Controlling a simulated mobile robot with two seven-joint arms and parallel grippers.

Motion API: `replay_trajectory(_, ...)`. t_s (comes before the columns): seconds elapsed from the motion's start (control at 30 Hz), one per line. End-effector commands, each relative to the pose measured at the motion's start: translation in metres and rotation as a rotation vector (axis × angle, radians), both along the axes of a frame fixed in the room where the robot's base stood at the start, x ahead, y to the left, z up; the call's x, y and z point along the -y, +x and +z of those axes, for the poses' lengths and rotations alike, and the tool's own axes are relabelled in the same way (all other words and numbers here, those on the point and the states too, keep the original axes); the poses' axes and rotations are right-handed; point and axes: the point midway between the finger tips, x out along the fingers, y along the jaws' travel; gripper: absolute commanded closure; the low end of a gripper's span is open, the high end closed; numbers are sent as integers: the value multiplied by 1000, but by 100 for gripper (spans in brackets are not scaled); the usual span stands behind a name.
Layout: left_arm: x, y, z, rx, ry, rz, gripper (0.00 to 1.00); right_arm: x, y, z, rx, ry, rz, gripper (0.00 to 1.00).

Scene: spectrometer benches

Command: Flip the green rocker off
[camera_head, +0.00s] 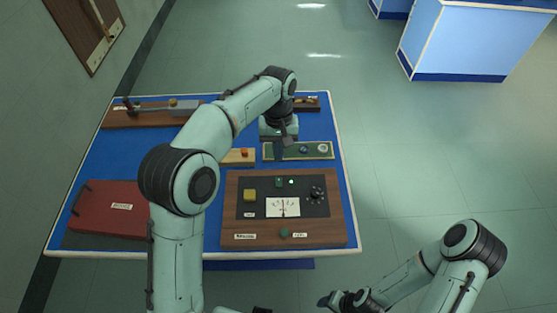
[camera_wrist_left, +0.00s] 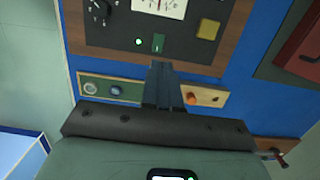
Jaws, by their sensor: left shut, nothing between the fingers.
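The green rocker (camera_head: 279,183) is a small upright switch near the back edge of the black panel with the meter. A lit green lamp (camera_head: 291,182) is just right of it. In the left wrist view the rocker (camera_wrist_left: 158,43) is just beyond my fingertips, with the lit lamp (camera_wrist_left: 138,41) on its left. My left gripper (camera_head: 280,155) is shut and empty, pointing down behind the panel. Its closed fingers (camera_wrist_left: 162,68) appear apart from the rocker. My right gripper (camera_head: 332,300) is low at the front, off the bench; its jaws are unclear.
The wooden panel also holds a yellow button (camera_head: 250,195), a meter (camera_head: 283,207) and a black dial (camera_head: 316,194). A green strip with knobs (camera_head: 318,150) and a small wooden block (camera_head: 235,158) are behind it. A red case (camera_head: 108,209) is at left.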

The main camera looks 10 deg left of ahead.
Motion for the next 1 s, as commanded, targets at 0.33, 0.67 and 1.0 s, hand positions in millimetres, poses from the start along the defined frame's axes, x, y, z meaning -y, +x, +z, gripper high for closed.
replay_trajectory(0.33, 2, -12, -77, -8, 1, 1, 100, 0, -16, -21, -18, 0, 0, 43)
replay_trajectory(0.67, 4, -17, -119, -2, 1, 1, 100, 0, -19, -26, -21, 0, 0, 43)
replay_trajectory(1.0, 5, -17, -123, -1, 0, 0, 100, 0, -19, -26, -21, 0, 0, 43)
